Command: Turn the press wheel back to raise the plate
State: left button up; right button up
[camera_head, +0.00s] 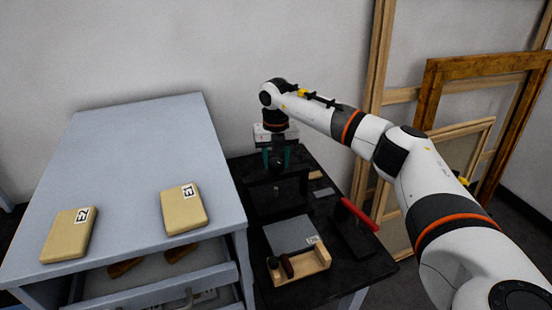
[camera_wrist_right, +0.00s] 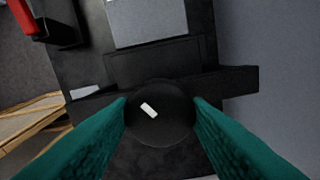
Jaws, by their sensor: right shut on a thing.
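The press (camera_head: 277,197) is a black frame on a small black table. Its wheel (camera_wrist_right: 160,118) is a dark round disc with a white mark on top, between my right fingers in the right wrist view. My right gripper (camera_head: 278,158) reaches down over the press from above, its teal fingers on both sides of the wheel. The same gripper (camera_wrist_right: 160,103) shows in the right wrist view, shut on the wheel. The press plate under the crossbar is hidden or too dark to make out, so its height cannot be told. My left gripper is out of view.
A grey flat slab (camera_head: 291,235) with a label lies before the press, by a wooden tray (camera_head: 314,264). A red handle (camera_head: 360,214) is at right. Wooden frames (camera_head: 432,95) lean behind.

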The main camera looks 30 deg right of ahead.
jog(key=n, duration=0.7)
jog(key=shift+r, duration=0.1)
jog(key=n, duration=0.6)
jog(key=shift+n, duration=0.4)
jog(key=n, duration=0.4)
jog(key=shift+n+b, duration=0.35)
jog(key=shift+n, duration=1.75)
jog(key=o, duration=1)
